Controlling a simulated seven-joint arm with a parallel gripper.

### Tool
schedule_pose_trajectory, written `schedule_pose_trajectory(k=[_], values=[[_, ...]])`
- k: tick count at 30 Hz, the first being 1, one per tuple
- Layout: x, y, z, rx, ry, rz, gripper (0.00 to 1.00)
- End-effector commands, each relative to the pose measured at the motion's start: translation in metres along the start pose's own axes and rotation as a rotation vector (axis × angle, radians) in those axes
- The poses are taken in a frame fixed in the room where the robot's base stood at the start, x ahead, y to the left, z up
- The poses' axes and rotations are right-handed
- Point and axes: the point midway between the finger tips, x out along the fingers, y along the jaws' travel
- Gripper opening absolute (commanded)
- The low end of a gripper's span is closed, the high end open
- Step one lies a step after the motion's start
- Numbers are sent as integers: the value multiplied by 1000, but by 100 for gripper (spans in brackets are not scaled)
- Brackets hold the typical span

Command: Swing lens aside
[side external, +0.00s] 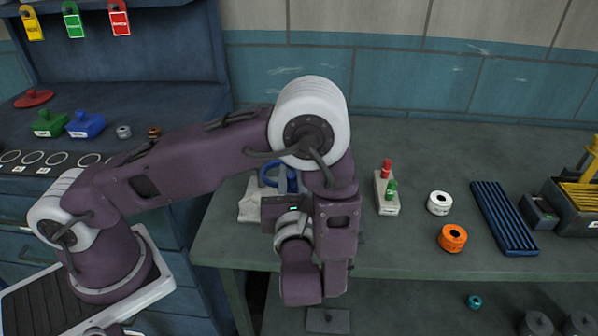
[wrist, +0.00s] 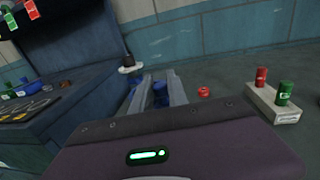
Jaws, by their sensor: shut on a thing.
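My gripper (side external: 287,180) is low over the bench in the side view, with its grey fingers at a blue ring-shaped part (side external: 267,175). In the wrist view the two fingers of my gripper (wrist: 160,78) point away from me, with a blue part (wrist: 160,93) between them; they are shut on it. A pale base (side external: 249,206) shows beside and below the gripper in the side view, mostly hidden by my arm. I cannot make out clear lens glass in either view; whether the blue ring is the lens rim cannot be told.
Right of my arm stand a pale block (side external: 388,196) with red and green buttons, a white roll (side external: 439,203), an orange roll (side external: 453,238), a blue ribbed tray (side external: 503,218) and a dark bin (side external: 573,207). The bench's back right is clear. A blue cabinet (side external: 130,50) stands left.

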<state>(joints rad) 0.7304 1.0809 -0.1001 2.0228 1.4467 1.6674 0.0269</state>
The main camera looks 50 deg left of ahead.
Motion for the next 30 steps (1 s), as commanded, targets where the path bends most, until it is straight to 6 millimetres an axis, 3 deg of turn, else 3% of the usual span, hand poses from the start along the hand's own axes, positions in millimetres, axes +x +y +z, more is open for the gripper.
schedule_pose_trajectory(k=[9, 20, 21, 24, 30], values=[[-15, 38, -1, 11, 2, -263, 0], [-15, 42, 0, 1, 6, -288, 0], [-15, 42, 0, 1, 6, -288, 23], [-15, 42, 0, 1, 5, -287, 41], [-15, 42, 0, 1, 5, -286, 41]])
